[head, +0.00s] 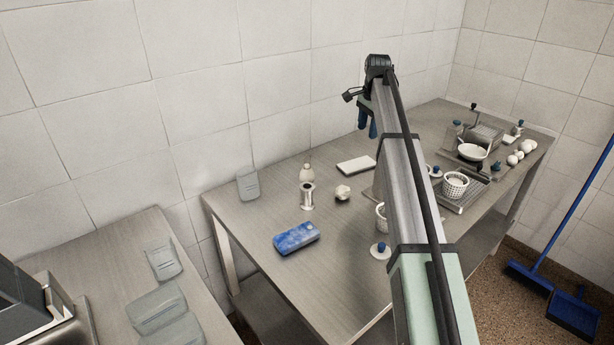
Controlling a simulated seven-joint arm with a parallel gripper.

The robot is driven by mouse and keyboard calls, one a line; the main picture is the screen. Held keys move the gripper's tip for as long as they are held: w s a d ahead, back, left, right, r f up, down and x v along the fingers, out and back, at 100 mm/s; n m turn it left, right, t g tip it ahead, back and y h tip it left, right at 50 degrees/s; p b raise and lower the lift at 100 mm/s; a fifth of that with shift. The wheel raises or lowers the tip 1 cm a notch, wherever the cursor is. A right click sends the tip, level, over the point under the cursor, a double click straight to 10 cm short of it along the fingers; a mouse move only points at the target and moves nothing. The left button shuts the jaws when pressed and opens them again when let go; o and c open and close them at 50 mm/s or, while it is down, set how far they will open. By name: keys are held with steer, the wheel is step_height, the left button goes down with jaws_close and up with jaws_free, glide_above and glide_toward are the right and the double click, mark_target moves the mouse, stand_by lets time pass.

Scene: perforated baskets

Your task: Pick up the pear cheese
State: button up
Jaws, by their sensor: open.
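A cream, pear-shaped piece (307,173) that looks like the pear cheese stands upright near the back edge of the steel table (255,220), by the wall. A metal spool-shaped piece stands just in front of it and may hide its base. My gripper (368,124) hangs at the end of my raised arm, with its blue fingers pointing down. It is open, and nothing shows between the fingers. In the picture it is to the right of the cheese and higher, apart from it.
Near the cheese are the metal spool (307,196), a whitish lump (342,192), a white tray (356,165) and a blue box (296,238). A perforated basket (455,186) and several pale round pieces stand further right. My arm hides part of the table.

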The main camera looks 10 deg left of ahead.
mark_target(307, 169)
steer(key=s+a+r+n+g, duration=0.1)
steer(key=s+a+n, duration=0.1)
steer(key=a, duration=0.8)
steer(key=s+a+r+n, duration=0.1)
steer(key=a, duration=0.9)
steer(key=f, duration=1.4)
steer(key=shift+s+d, duration=0.15)
steer(key=shift+d, duration=0.2)
steer(key=shift+c, duration=0.2)
jaws_close()
